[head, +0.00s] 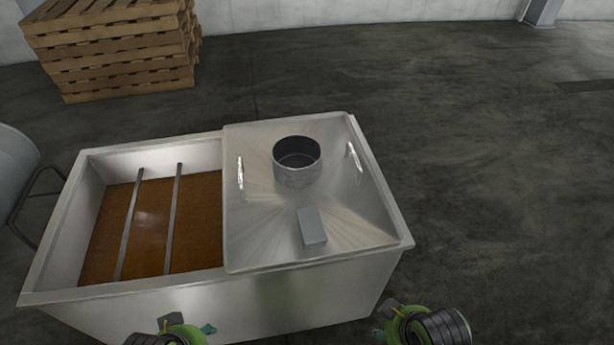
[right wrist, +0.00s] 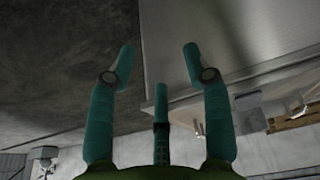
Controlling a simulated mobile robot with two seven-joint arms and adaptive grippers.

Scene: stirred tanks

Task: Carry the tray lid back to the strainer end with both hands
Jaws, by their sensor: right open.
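The tray lid (head: 260,215) is a square brushed-steel sheet lying flat over the right part of a steel tank (head: 300,300). It carries a round open collar (head: 297,178), a small grey block (head: 312,226), a left handle (head: 240,173) and a right handle (head: 354,157). I cannot make out a strainer for certain. My left gripper (head: 208,329) is at the bottom edge, in front of the tank; its fingers are mostly hidden. My right gripper (head: 380,334) is at the tank's front right. In the right wrist view its fingers (right wrist: 158,62) are spread and empty, beside a pale metal surface (right wrist: 240,40).
The tank's left part is open, with brown contents (head: 200,222) and two narrow bars (head: 172,220) across it. Stacked wooden pallets (head: 115,50) stand at the back left. A grey rounded vessel (head: 15,170) is at the left edge. The floor right of the tank is clear.

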